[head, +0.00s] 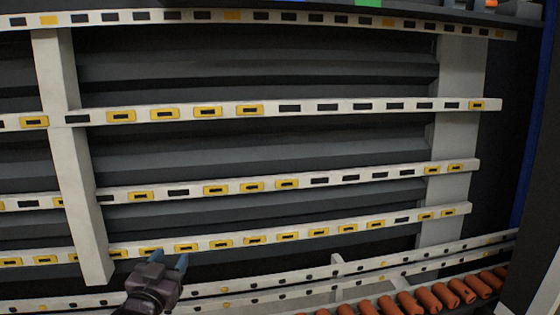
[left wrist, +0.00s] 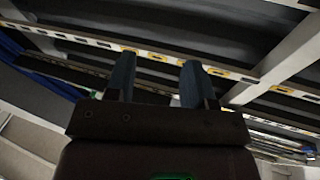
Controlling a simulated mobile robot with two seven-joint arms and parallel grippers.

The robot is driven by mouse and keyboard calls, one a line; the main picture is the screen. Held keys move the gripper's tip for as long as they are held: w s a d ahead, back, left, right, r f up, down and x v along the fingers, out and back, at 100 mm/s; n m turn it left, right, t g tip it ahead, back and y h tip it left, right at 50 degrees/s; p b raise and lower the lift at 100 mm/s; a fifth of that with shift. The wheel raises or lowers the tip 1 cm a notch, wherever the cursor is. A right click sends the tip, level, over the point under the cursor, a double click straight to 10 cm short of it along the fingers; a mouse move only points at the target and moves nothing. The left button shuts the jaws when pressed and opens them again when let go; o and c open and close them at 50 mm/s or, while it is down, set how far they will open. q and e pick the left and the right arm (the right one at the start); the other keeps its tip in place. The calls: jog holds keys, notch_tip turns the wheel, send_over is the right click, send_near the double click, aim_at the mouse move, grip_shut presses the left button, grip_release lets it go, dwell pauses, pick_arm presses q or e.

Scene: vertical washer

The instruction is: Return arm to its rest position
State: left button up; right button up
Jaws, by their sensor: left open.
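My left gripper (head: 168,262) is at the bottom of the head view, in front of the lowest slotted white rail (head: 220,243). Its two blue-grey fingers are apart and nothing is between them. In the left wrist view the same gripper (left wrist: 155,82) shows its fingers spread, with the rails of the rack beyond them. I cannot tell from these views how far the fingertips are from the rail. My right gripper is in neither view.
Several slotted white rails with yellow inserts, such as the upper rail (head: 330,106), cross the rack. A white upright (head: 75,160) stands at left and a grey one (head: 455,150) at right. Orange-brown rollers (head: 443,294) line the lower right.

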pick_arm(q)
jog(key=s+a+f+n+g+y, duration=0.1)
jog(key=s+a+f+g, duration=0.1)
jog(key=s+f, duration=1.1)
jog(key=s+a+f+n+g+y, duration=0.1)
jog(key=s+f+g, duration=0.4)
jog(key=s+f, duration=0.8)
jog(key=shift+s+a+f, duration=0.15)
jog(key=shift+a+f, duration=0.3)
jog(key=shift+f, duration=0.05)
